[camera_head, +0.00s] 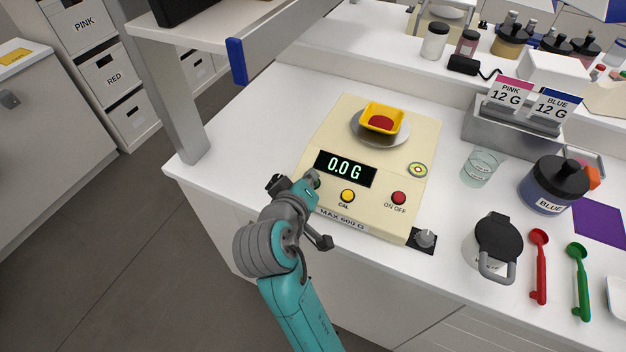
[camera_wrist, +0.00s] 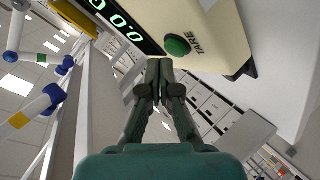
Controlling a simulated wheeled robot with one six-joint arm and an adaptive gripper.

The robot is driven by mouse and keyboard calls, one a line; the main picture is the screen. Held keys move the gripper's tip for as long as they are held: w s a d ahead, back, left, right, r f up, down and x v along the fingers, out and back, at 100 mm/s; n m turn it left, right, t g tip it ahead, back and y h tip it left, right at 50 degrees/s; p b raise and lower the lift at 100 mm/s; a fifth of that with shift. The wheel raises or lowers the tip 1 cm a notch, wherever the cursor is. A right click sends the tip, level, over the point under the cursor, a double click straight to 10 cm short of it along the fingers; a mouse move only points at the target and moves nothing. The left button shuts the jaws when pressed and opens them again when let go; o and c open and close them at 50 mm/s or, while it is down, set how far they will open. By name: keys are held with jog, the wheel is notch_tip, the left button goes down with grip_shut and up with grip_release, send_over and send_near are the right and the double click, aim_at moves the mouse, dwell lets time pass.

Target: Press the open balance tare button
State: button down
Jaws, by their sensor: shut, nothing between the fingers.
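The open balance (camera_head: 425,135) is a cream box on the white bench. Its display (camera_head: 345,168) reads 0.0 G. The green round tare button (camera_wrist: 178,45), with TARE printed beside it, shows clearly in the wrist view. In the head view my gripper mostly or wholly covers the button's place at the balance's front left. My gripper (camera_head: 304,187) is shut and empty at that corner. In the wrist view its fingertips (camera_wrist: 160,68) appear just beside and below the button. I cannot tell whether they touch it.
A yellow dish (camera_head: 382,118) with red contents sits on the balance pan. The yellow CAL button (camera_head: 348,196) and red ON OFF button (camera_head: 399,198) lie right of my gripper. A shelf post (camera_head: 180,105) stands at left. A glass beaker (camera_head: 481,167) stands at right.

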jog(key=shift+s+r, duration=0.1)
jog(key=shift+r, duration=0.25)
jog(key=r, duration=0.2)
jog(key=s+r, duration=0.2)
jog(key=r, duration=0.1)
jog(key=shift+a+r, duration=0.3)
jog(key=shift+a, duration=0.1)
dwell(0.8)
